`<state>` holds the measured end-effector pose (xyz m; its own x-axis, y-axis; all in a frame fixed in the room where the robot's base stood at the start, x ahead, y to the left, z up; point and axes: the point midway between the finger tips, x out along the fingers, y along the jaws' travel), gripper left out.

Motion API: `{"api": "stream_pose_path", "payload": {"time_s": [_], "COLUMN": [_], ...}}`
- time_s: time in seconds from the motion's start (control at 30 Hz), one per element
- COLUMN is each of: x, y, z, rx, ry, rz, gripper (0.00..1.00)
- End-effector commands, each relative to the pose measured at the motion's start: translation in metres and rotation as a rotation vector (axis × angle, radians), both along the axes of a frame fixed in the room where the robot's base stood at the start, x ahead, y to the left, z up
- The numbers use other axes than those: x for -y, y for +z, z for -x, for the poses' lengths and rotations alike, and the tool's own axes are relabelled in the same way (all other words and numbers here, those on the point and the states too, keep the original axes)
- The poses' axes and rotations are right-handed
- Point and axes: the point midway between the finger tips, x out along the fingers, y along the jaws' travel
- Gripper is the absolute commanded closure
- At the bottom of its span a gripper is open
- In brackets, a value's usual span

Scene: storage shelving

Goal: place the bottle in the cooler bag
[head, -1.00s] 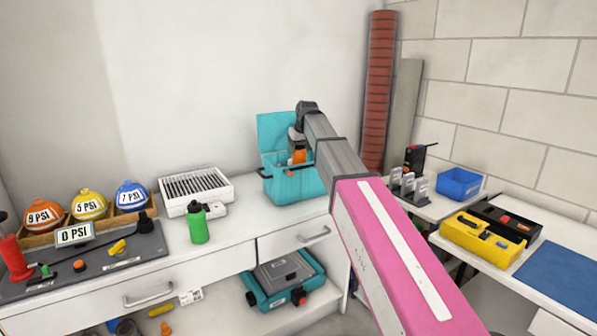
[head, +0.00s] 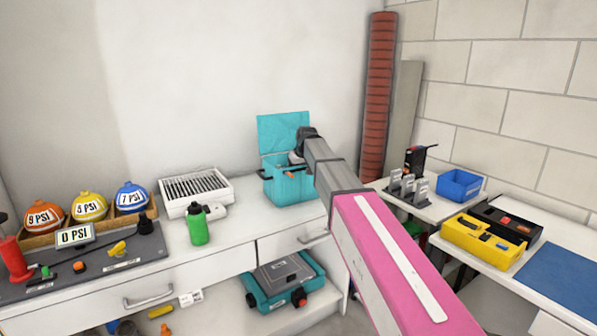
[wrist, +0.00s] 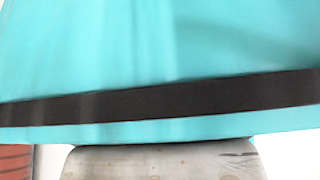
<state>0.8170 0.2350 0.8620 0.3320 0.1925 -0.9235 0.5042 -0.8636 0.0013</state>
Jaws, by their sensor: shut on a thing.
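The teal cooler bag (head: 293,189) stands on the counter against the back wall, its lid (head: 283,133) raised. My gripper (head: 297,158) is at the bag's opening, in front of the lid. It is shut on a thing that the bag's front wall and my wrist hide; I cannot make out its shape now. In the wrist view the teal cooler bag (wrist: 160,50) with a dark band fills most of the picture, close up, above a grey part of my gripper. A green bottle (head: 198,228) with a dark cap stands upright on the counter, left of the bag.
A white slatted box (head: 195,192) is left of the bag. A panel with colored pressure domes (head: 88,205) is farther left. A teal case (head: 283,283) sits on the shelf below.

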Motion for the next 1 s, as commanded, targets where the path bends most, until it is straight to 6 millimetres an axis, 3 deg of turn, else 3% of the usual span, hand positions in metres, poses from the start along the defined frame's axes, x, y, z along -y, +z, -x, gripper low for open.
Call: {"api": "stream_pose_path", "payload": {"time_s": [0.1,0.13,0.2,0.63,1.0], "x": [0.000,0.000,0.000,0.001,0.014], "y": [-0.003,-0.003,-0.003,0.006,0.066], "z": [0.000,0.000,0.000,0.002,0.024], "rx": [0.000,-0.001,0.000,0.000,0.001], "ry": [0.000,0.000,0.000,0.000,0.000], "rz": [0.000,0.001,0.000,0.000,-0.001], "gripper": [0.74,0.35,0.12,0.12,0.12]}}
